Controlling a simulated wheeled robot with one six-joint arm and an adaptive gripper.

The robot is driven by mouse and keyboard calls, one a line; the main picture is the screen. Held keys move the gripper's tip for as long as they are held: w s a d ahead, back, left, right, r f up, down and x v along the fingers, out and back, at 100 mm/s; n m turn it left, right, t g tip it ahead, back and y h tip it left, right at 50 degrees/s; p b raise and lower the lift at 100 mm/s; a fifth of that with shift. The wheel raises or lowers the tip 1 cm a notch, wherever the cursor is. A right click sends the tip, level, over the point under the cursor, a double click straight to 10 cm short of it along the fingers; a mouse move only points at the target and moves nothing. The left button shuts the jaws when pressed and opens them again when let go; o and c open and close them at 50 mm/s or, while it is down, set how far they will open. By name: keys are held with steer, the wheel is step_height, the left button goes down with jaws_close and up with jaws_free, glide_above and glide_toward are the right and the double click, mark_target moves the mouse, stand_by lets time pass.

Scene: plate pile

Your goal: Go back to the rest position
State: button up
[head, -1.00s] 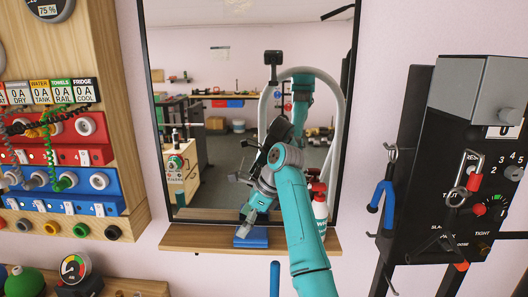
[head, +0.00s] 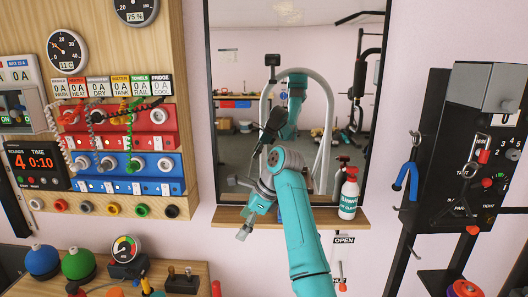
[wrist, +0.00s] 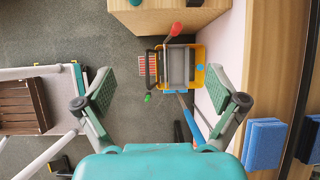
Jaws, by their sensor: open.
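My gripper (head: 248,228) is at the end of my teal arm, in front of the left part of the wooden shelf under the mirror in the head view. In the wrist view my gripper (wrist: 168,98) has its two grey-green fingers spread wide, with nothing between them. It points down over the floor. A blue sponge-like block (wrist: 265,142) lies on the shelf to the right of the fingers, apart from them. In the head view my arm mostly hides the blue block.
A spray bottle (head: 349,194) stands on the shelf (head: 330,216). A panel of coloured sockets (head: 120,140) is at left, a black control unit (head: 460,150) at right. Below my gripper a cart with a yellow tray (wrist: 199,76) stands on the floor, beside a wooden counter (wrist: 165,15).

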steer(key=s+d+f+n+t, duration=0.1)
steer(key=s+d+f, duration=0.1)
steer(key=f, duration=0.7)
steer(key=s+d+f+n+t, duration=0.1)
steer(key=s+d+f+t, duration=0.1)
steer(key=f, duration=0.8)
steer(key=s+d+f+n+t, duration=0.1)
steer(key=s+d+f, duration=0.15)
steer(key=f, duration=0.65)
steer(key=s+d+f+n+t+h, duration=0.15)
steer(key=s+d+f, duration=0.25)
steer(key=s+f, duration=0.4)
steer(key=s+d+f+n+t+h, duration=0.1)
steer(key=s+d+f+n+t, duration=0.1)
steer(key=s+d+f, duration=0.55)
steer(key=s+d+r+n+t+h, duration=0.1)
steer(key=s+d+r+n+t, duration=0.15)
steer(key=s, duration=0.85)
steer(key=s+d+r+n+t+h, duration=0.1)
steer(key=s+r+n, duration=0.15)
steer(key=s, duration=0.95)
steer(key=s+d+r+n+t+h, duration=0.1)
steer(key=s+d+r+n+t, duration=0.2)
steer(key=s+r, duration=1.4)
step_height(320, 180, up, 3)
steer(key=n, duration=0.4)
steer(key=shift+d, duration=0.15)
